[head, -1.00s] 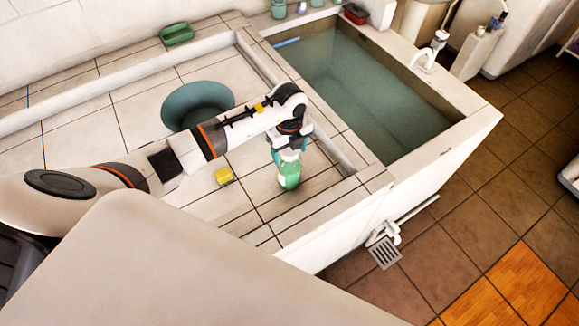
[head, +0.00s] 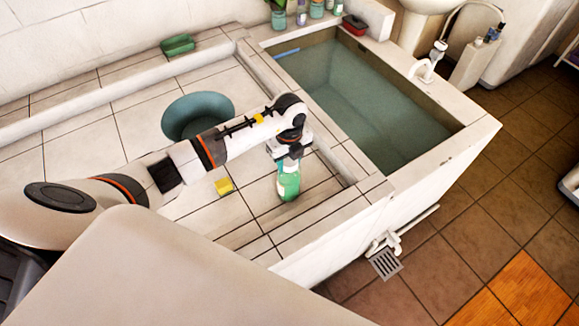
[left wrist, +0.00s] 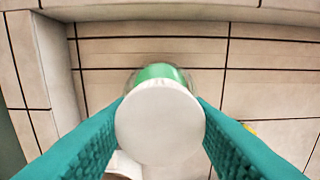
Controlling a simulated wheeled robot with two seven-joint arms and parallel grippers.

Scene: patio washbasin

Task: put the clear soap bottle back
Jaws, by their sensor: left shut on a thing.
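A clear bottle with green on it (head: 289,184) stands upright on the tiled counter (head: 240,215), left of the basin. My left gripper (head: 289,161) points down over it and is shut on its upper part. In the left wrist view, the bottle's round white top (left wrist: 160,122) fills the space between the two teal fingers, with its green body (left wrist: 160,73) behind. The fingers hide part of the bottle's sides. My right gripper is not in view.
A teal bowl (head: 197,112) and a yellow sponge (head: 223,186) are on the counter. A green dish (head: 177,45) lies on the back ledge. Several bottles (head: 300,12) stand behind the water-filled basin (head: 365,105). A raised rim borders the counter.

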